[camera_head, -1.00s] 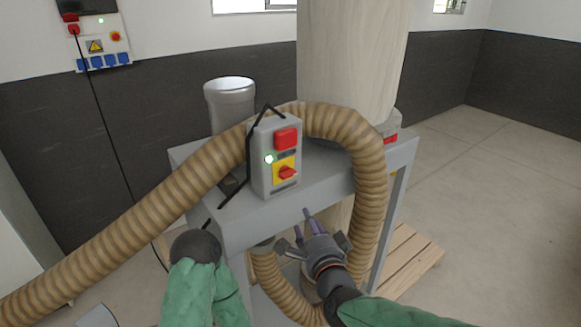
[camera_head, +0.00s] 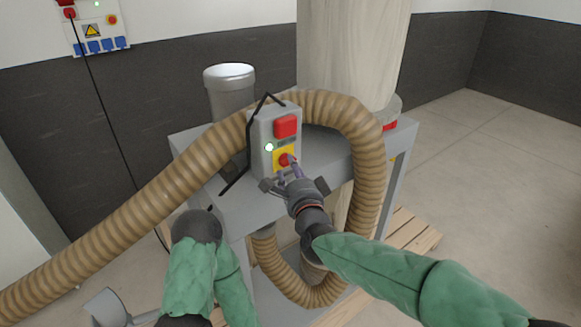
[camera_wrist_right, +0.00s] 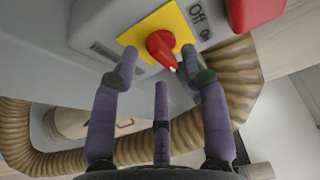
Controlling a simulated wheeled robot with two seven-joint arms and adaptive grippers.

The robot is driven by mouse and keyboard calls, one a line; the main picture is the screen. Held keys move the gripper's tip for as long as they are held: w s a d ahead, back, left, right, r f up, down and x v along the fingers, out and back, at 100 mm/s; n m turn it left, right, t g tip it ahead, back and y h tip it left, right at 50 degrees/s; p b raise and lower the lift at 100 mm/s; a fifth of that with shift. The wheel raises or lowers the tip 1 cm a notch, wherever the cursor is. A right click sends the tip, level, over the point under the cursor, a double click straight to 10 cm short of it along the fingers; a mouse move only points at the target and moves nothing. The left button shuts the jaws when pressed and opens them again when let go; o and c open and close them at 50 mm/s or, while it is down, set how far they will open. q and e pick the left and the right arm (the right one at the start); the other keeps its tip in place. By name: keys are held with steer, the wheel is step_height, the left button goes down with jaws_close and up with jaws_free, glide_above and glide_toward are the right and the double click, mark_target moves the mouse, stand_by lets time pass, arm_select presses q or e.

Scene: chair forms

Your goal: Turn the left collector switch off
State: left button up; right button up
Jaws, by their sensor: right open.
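The collector's grey switch box (camera_head: 262,143) stands on the grey machine frame in the head view. It has a red block (camera_head: 286,126) at the top, a lit white-green lamp (camera_head: 269,147) and a red rotary knob on a yellow plate (camera_head: 279,152). In the right wrist view the red knob (camera_wrist_right: 162,48) sits on the yellow plate (camera_wrist_right: 180,22) beside the words "Off" and "On"; its white mark points toward the lower right. My right gripper (camera_head: 288,165) is open, its purple fingers spread around the knob's sides. Contact cannot be told. My left gripper is not clearly visible.
A ribbed tan hose (camera_head: 150,197) loops around the switch box and down its right side. A grey pipe (camera_head: 231,95) stands behind, with a large pale filter bag (camera_head: 350,50) to the right. A wooden pallet (camera_head: 412,235) lies below; open floor is at right.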

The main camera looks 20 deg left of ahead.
steer(key=shift+w+a, duration=0.35)
steer(key=shift+w, duration=0.3)
jaws_close()
steer(key=shift+w+d+f+n+g+y+b, duration=0.2)
steer(key=shift+n+y+b, duration=1.2)
steer(key=shift+n+b, duration=2.2)
steer(key=shift+w+d+n+g+y+b, duration=0.25)
steer(key=shift+n+y+b, duration=1.15)
steer(key=shift+n+b, duration=2.2)
steer(key=shift+w+a+f+n+g+y+b, duration=0.1)
steer(key=shift+n+g+y+b, duration=0.25)
steer(key=shift+n+y+b, duration=2.15)
steer(key=n+h+b, duration=0.1)
steer(key=n+h, duration=0.1)
steer(key=n, duration=0.1)
steer(key=shift+b, duration=0.3)
